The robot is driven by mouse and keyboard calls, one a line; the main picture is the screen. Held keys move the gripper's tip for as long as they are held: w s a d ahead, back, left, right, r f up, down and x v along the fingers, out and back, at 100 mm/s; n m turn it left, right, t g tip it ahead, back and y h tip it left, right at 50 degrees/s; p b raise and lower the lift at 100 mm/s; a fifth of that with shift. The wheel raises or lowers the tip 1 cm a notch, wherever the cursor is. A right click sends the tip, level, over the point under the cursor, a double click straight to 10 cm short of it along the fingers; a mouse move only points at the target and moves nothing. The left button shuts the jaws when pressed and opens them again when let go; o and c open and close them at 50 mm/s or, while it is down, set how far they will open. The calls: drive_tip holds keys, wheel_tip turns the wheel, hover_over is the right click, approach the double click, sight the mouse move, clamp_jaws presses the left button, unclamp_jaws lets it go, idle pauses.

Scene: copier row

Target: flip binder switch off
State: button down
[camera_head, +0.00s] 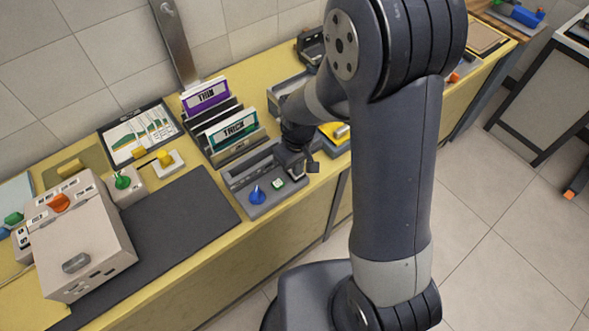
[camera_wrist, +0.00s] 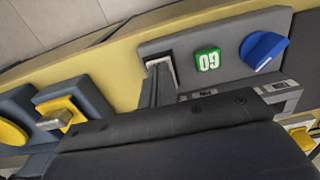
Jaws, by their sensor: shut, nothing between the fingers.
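A grey desktop machine (camera_head: 287,198), which looks like the binder, has a blue knob (camera_head: 257,195) and a small green block (camera_head: 278,183) on its front face. My gripper (camera_head: 299,174) is at the right end of this machine. In the wrist view my shut fingers (camera_wrist: 158,80) reach a pale-edged recess beside the green block. A switch there is mostly hidden by the fingers. I cannot tell its position or whether the fingers touch it.
Binders (camera_head: 232,131) stand behind the machine. A dark mat (camera_head: 190,225) and a beige machine with an orange knob (camera_head: 59,202) lie to the left. A yellow item with a metal part (camera_head: 336,133) is close right of my gripper. The floor in front is clear.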

wheel_tip(320, 180, up, 7)
drive_tip(key=p, duration=0.4)
drive_tip(key=shift+f+p, duration=0.1)
drive_tip(key=shift+p, duration=0.3)
wheel_tip(320, 180, down, 7)
drive_tip(key=b, duration=0.5)
idle(0.4)
drive_tip(key=shift+r, duration=0.2)
